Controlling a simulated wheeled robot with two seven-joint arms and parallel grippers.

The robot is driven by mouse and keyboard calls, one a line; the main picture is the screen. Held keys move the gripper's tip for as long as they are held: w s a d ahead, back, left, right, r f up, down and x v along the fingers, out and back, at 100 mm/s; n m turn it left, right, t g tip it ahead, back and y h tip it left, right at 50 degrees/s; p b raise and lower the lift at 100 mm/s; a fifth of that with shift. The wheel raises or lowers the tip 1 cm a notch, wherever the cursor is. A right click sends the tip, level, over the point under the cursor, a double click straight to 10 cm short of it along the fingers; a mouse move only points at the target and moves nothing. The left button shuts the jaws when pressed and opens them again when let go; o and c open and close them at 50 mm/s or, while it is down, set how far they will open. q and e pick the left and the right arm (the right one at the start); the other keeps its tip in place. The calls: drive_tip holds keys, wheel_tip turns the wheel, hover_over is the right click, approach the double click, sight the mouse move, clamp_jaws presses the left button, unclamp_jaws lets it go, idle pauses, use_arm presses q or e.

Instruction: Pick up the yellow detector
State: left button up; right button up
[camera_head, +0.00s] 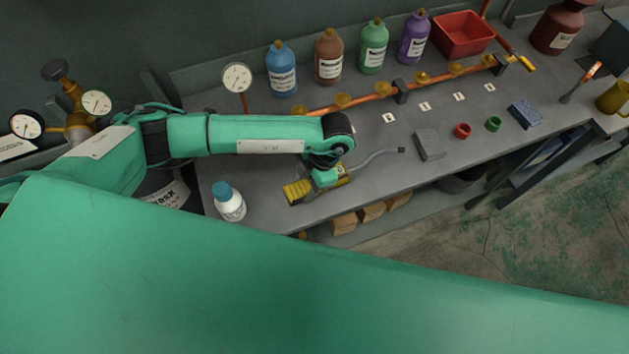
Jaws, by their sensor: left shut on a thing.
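The yellow detector (299,191) with a thin grey probe lies at the front edge of the grey bench, left of the middle. The probe bends away to the right over the bench top. My left gripper (326,180) is over the detector and shut on it, with its fingers largely hidden by the wrist. I cannot tell whether the detector is clear of the bench top. My right gripper is not in view.
A white bottle with a blue cap (230,202) stands left of the detector. A copper pipe (367,97) with yellow valves runs behind, before several coloured bottles. A grey block (428,145), a red ring (462,131) and a green ring (493,124) lie to the right.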

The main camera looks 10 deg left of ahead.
use_arm(q)
drive_tip(key=shift+r, duration=0.15)
wheel_tip(320, 180, up, 25)
drive_tip(key=b, duration=0.2)
idle(0.6)
